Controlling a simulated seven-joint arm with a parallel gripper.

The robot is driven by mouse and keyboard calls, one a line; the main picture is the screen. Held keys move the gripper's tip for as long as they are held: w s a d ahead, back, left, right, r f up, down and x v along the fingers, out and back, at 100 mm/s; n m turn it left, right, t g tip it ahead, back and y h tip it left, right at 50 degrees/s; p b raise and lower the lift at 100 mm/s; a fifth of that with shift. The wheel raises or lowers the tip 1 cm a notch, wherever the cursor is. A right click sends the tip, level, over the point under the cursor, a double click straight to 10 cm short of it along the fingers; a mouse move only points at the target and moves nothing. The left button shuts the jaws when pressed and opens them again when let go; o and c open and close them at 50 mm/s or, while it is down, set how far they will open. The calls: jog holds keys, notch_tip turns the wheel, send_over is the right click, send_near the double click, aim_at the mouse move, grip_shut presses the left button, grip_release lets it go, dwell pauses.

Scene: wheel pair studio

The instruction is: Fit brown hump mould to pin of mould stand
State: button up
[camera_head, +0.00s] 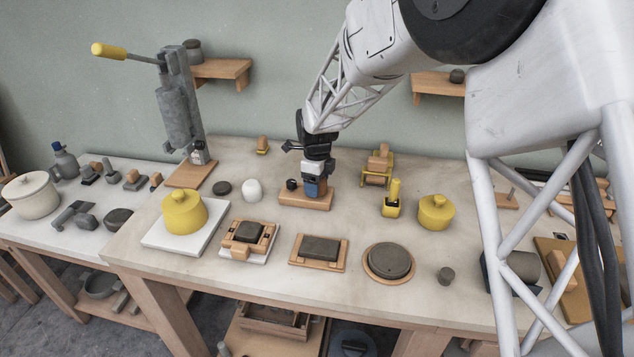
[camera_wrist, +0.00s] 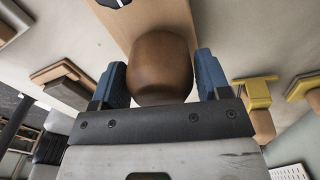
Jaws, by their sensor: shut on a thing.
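My gripper (camera_wrist: 161,85) is shut on the brown hump mould (camera_wrist: 160,60), which sits between the two blue fingers in the wrist view. In the head view my gripper (camera_head: 315,188) is low over a wooden board (camera_head: 295,202), and the fingers largely hide the mould. I cannot tell whether the mould touches the board. A small black piece (camera_head: 291,184) stands on the board, left of the fingers. A small wooden base (camera_head: 504,203) with a thin upright pin (camera_head: 511,192) stands at the right, partly behind my arm; it may be the mould stand.
A yellow-handled press (camera_head: 178,110) and a white dome (camera_head: 252,190) stand to the left. A yellow-framed wooden piece (camera_head: 377,168) and a yellow tool (camera_head: 392,202) are to the right. In front are a dark slab on a board (camera_head: 319,251) and a round dark disc (camera_head: 388,261).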

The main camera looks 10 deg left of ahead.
jog(key=shift+f, duration=0.4)
dwell(0.3)
jog(key=o, duration=1)
jog(key=shift+r, duration=3.85)
jog(key=shift+d+r, duration=0.1)
